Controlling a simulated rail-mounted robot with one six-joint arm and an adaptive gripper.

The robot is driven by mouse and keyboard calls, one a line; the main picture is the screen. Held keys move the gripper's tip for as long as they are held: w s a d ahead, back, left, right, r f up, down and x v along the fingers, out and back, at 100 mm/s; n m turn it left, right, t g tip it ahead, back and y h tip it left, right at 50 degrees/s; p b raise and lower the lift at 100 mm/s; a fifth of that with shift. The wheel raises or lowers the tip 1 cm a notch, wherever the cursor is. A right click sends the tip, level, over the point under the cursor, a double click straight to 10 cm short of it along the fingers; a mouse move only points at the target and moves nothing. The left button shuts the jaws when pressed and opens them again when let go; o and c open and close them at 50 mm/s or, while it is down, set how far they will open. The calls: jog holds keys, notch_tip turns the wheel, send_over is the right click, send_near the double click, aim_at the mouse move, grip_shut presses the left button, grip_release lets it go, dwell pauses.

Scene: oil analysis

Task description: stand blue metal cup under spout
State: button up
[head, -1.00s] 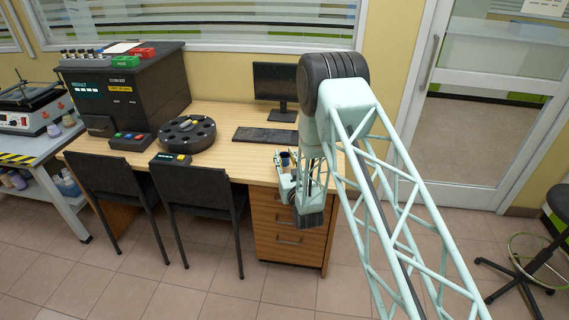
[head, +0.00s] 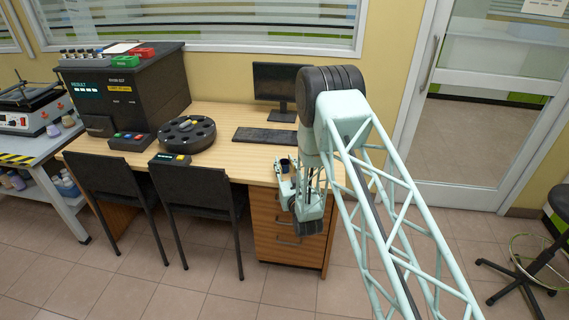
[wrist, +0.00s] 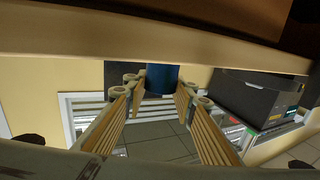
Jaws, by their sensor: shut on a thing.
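The blue metal cup (wrist: 162,76) is between the two finger pads of my gripper (wrist: 160,88) in the wrist view, and the gripper is shut on it. Its upper part in that picture is cut off by a brown band. In the head view the cup (head: 285,163) is a small dark blue shape at my gripper (head: 284,166), by the desk's front right edge. I cannot tell its tilt there. I cannot make out a spout in either view.
The wooden desk (head: 225,123) carries a black analyser box (head: 125,98), a round black carousel (head: 187,134), a keyboard (head: 265,135) and a monitor (head: 275,82). Two black chairs (head: 195,188) stand before it. The desk's right end looks clear. A side bench (head: 40,130) stands at the left.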

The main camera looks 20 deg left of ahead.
jog(key=shift+f, duration=0.15)
jog(key=o, duration=0.9)
jog(key=shift+r, duration=0.2)
jog(key=p+v, duration=0.1)
jog(key=v, duration=1.1)
jog(key=shift+p, duration=0.4)
jog(key=shift+w, duration=0.1)
